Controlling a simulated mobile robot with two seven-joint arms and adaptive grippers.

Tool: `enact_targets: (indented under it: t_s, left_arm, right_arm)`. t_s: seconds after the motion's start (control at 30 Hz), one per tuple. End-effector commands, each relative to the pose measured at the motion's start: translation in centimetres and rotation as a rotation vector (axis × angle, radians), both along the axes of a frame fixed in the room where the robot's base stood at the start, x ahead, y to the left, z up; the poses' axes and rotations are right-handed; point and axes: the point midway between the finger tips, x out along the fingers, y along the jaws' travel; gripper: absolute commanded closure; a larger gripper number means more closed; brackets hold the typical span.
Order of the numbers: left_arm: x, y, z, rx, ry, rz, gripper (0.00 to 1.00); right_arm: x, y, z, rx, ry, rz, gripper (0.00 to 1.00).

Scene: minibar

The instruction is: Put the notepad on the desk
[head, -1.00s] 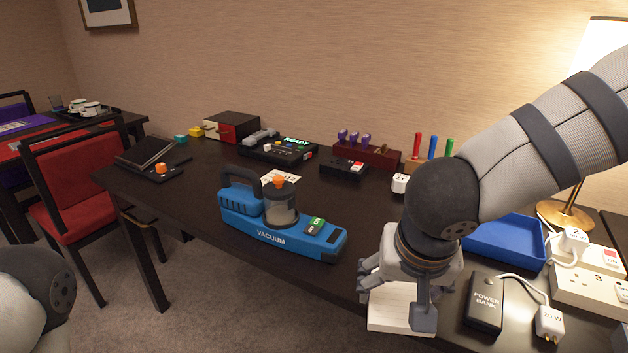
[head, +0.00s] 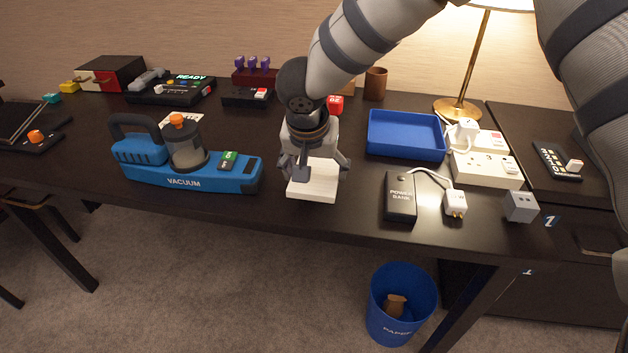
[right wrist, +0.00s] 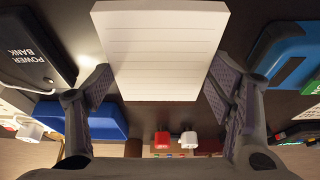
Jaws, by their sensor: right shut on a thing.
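The notepad (head: 312,190) is a white block with a lined top page. It is at the front part of the dark desk (head: 275,212), between the blue vacuum and the power bank. My right gripper (head: 315,172) comes from above and is shut on the notepad. In the right wrist view the notepad (right wrist: 160,50) lies between the two fingers, with its lined face showing. Its underside is hidden, so I cannot tell whether it touches the desk. My left gripper is not in view.
The blue vacuum (head: 185,160) stands left of the notepad. The power bank (head: 401,198) with its cable and charger (head: 455,203) lies to the right. A blue tray (head: 405,137) is behind on the right. A blue paper bin (head: 400,310) stands on the floor below.

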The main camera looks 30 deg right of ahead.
Motion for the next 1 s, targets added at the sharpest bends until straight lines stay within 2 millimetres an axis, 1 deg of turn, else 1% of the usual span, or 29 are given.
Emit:
enact_targets:
  t_s: [0.07,0.17,0.2,0.3,0.57,0.7,0.73,0.8,1.0]
  left_arm:
    - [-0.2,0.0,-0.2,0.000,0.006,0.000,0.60]
    - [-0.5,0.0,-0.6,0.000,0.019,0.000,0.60]
    - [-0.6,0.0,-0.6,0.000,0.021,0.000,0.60]
    - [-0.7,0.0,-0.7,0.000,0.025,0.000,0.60]
    - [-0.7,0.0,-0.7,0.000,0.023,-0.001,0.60]
    - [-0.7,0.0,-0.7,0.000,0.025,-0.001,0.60]
    - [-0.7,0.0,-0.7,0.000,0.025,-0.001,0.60]
    - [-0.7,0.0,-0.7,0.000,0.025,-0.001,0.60]
    - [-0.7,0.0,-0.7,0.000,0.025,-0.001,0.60]
  right_arm:
    - [0.4,-0.3,-0.7,0.000,0.000,0.000,0.56]
    - [1.1,-1.2,-2.2,-0.002,0.001,0.000,0.56]
    - [1.0,-1.0,-3.1,-0.003,0.002,0.004,0.56]
    - [1.0,-1.0,-4.4,-0.002,-0.001,0.002,0.56]
    - [1.1,-1.0,-4.5,0.001,-0.006,0.000,0.56]
    - [1.1,-1.0,-4.9,0.000,-0.005,0.000,0.56]
    - [1.1,-1.0,-4.9,0.000,-0.005,0.000,0.21]
    - [1.1,-1.0,-4.9,0.000,-0.005,0.000,0.05]
    - [1.0,-1.0,-4.8,0.000,-0.005,0.000,0.05]
